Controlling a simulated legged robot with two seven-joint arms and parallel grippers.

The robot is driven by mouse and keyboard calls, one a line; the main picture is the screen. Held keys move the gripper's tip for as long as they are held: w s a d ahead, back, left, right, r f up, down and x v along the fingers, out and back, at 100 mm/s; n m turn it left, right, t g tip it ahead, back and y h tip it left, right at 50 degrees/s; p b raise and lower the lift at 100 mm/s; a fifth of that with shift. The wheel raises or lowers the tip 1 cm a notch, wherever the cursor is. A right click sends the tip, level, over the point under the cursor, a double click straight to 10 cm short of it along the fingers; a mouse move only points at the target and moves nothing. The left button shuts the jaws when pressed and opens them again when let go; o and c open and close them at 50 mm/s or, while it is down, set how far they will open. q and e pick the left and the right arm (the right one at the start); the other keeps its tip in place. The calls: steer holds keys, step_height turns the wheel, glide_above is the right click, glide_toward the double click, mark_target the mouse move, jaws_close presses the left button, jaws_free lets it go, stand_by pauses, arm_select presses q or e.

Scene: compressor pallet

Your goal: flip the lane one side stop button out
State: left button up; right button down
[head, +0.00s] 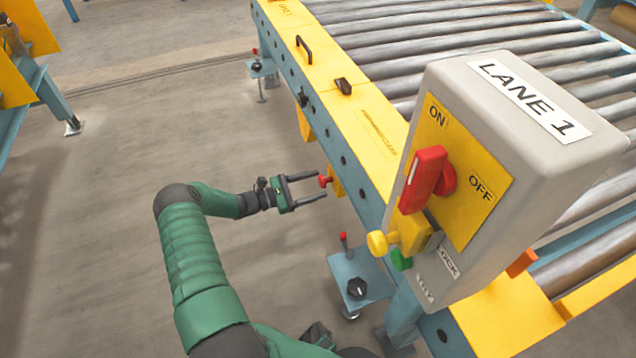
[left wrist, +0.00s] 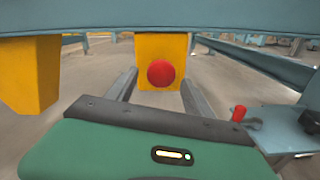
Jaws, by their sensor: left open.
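The side stop button is a small red knob (head: 325,181) on a yellow block (head: 336,182) at the side of the conveyor frame. My left gripper (head: 324,187) is open, its two fingers pointing right at the knob, which lies between the fingertips in the head view. In the left wrist view the red knob (left wrist: 161,73) sits in front of the yellow block (left wrist: 160,48), centred between the two spread fingers (left wrist: 158,90). I cannot tell whether the fingers touch anything. My right gripper is not in view.
A grey LANE 1 box (head: 540,150) with a red rotary switch (head: 424,180) stands close at right. The roller conveyor's blue side rail (head: 350,170) runs above the gripper. A blue foot bracket with a red-topped pin (head: 343,238) is below.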

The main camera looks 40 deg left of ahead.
arm_select(q)
steer(key=p+v, duration=0.4)
steer(key=v, duration=1.1)
steer(key=shift+s+p, duration=0.2)
steer(key=shift+p, duration=0.2)
steer(key=shift+a, duration=0.15)
